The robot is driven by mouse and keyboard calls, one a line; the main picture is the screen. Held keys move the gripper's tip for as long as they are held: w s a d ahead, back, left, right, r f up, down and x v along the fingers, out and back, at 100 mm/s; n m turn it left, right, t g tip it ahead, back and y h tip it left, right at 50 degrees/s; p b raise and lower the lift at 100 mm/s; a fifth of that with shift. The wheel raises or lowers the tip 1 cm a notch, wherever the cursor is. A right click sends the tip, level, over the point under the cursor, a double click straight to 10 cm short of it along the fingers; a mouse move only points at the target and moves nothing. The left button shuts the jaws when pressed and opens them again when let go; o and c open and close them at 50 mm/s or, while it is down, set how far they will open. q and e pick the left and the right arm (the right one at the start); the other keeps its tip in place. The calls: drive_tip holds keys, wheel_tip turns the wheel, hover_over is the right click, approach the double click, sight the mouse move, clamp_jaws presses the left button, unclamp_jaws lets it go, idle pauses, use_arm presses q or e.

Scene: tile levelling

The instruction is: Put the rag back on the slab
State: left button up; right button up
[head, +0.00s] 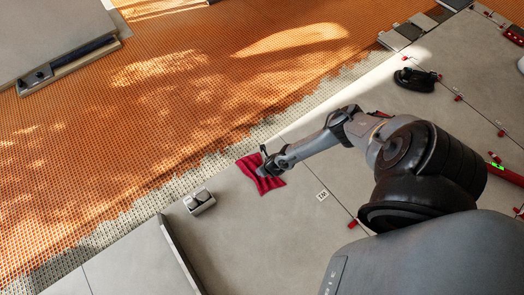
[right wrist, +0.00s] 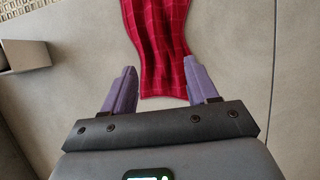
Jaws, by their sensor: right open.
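The red checked rag (head: 256,173) lies flat on the grey slab (head: 232,226) near the slab's edge by the orange matting. The rag also shows in the right wrist view (right wrist: 157,40), stretching away from between the fingers. My right gripper (head: 266,169) is over the rag in the head view, hiding part of it. In the right wrist view its two purple fingers (right wrist: 163,88) are apart, with the rag's near end between them; I cannot tell whether they touch it. My left gripper is in neither view.
A small grey box with two round items (head: 199,201) stands left of the rag. A black suction-cup tool (head: 415,79) lies on the slabs at upper right. Red clips (head: 353,224) sit along the joints. Slab around the rag is clear.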

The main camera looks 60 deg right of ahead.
drive_tip(key=s+a+r+m+y+p, duration=0.15)
drive_tip(key=a+r+m, duration=0.4)
drive_tip(key=a, duration=0.85)
drive_tip(key=a+r+m+y+b, duration=0.15)
drive_tip(key=a+r+m, duration=0.45)
drive_tip(key=a, duration=0.8)
drive_tip(key=a+r+m+p, duration=0.1)
drive_tip(key=a+r+m, duration=0.15)
drive_tip(key=r, duration=0.35)
drive_tip(key=a+r+m, duration=0.1)
drive_tip(key=r+m, duration=0.3)
drive_tip(key=r, duration=0.2)
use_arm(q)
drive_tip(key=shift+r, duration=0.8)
use_arm(e)
drive_tip(key=s+d+r+m, duration=0.2)
drive_tip(key=d+r+m, duration=0.3)
drive_tip(key=r, duration=0.1)
drive_tip(key=s+d+r+m, duration=0.3)
drive_tip(key=d+r+m, duration=0.2)
drive_tip(key=r, duration=0.1)
drive_tip(key=shift+s+d+r+m+h, duration=0.25)
drive_tip(key=shift+d+m+h, duration=0.05)
drive_tip(key=shift+h, duration=0.1)
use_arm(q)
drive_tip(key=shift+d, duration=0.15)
